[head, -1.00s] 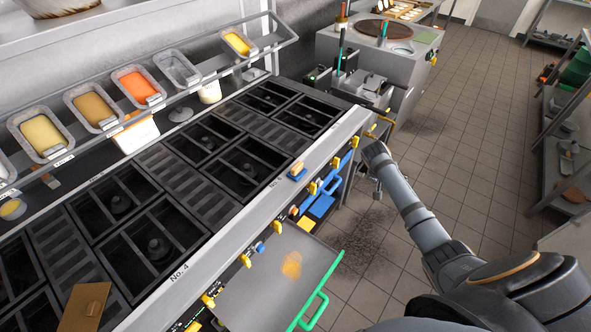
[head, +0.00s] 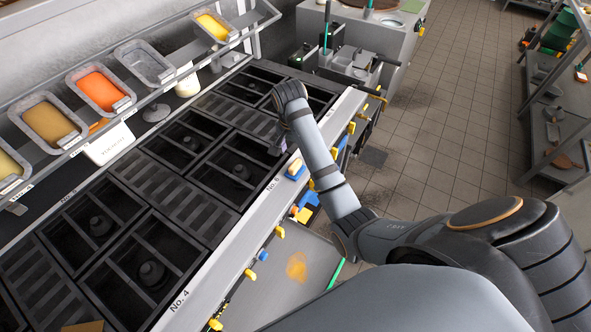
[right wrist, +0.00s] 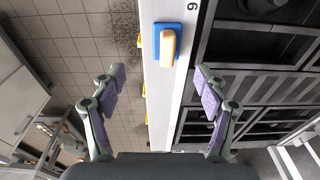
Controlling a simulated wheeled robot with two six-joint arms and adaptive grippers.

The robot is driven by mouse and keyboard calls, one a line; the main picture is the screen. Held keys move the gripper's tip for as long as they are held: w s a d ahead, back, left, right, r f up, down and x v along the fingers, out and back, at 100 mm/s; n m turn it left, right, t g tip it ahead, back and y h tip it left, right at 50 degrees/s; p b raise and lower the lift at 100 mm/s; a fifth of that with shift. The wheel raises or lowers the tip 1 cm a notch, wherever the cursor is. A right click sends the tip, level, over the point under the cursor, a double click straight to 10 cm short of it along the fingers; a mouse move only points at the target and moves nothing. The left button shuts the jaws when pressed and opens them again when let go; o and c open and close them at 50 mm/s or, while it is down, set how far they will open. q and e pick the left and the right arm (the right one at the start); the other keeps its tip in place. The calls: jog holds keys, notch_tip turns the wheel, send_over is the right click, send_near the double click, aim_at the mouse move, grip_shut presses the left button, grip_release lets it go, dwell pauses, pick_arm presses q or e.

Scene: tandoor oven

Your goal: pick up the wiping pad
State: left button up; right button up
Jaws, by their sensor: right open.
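The wiping pad (head: 295,169) is a small blue pad with a cream handle on top. It lies on the pale front ledge of the stove, by the "No. 6" label. In the right wrist view, the pad (right wrist: 168,45) shows ahead, between the lines of the two fingers and apart from them. My right gripper (right wrist: 158,73) is open and empty, with a purple-padded finger on each side. In the head view, my right gripper (head: 280,146) is over the stove's front edge, just behind the pad and partly hidden by its wrist. My left gripper is out of view.
The black stove (head: 200,145) has several burners behind the ledge. Yellow knobs (head: 279,232) line its front. A metal sheet with an orange stain (head: 296,266) sits below the ledge. Sauce trays (head: 101,91) stand on the rack behind. The tiled floor at right is open.

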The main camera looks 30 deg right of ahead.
aim_at(295, 164)
jog(key=f+b, duration=0.1)
jog(key=f, duration=0.1)
jog(key=w+f+b, duration=0.1)
jog(key=f, duration=0.1)
jog(key=shift+w+f+b, duration=0.2)
jog(key=shift+f+b, duration=0.05)
jog(key=shift+b, duration=0.15)
jog(key=shift+w+d+f+b, duration=0.15)
jog(key=shift+d+f+b, duration=0.1)
jog(key=shift+f+b, duration=0.85)
jog(key=shift+f, duration=0.15)
jog(key=shift+f+p, duration=0.25)
jog(key=shift+p, duration=0.65)
jog(key=shift+w+d+f, duration=0.1)
jog(key=shift+f, duration=0.5)
jog(key=shift+w+d+f, duration=0.1)
jog(key=shift+f, duration=0.5)
jog(key=shift+s, duration=0.1)
jog(key=c, duration=1.2)
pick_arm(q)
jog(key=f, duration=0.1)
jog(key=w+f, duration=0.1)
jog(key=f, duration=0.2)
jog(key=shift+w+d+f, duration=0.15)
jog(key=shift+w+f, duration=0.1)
pick_arm(e)
jog(key=shift+c, duration=0.2)
jog(key=shift+r, duration=0.1)
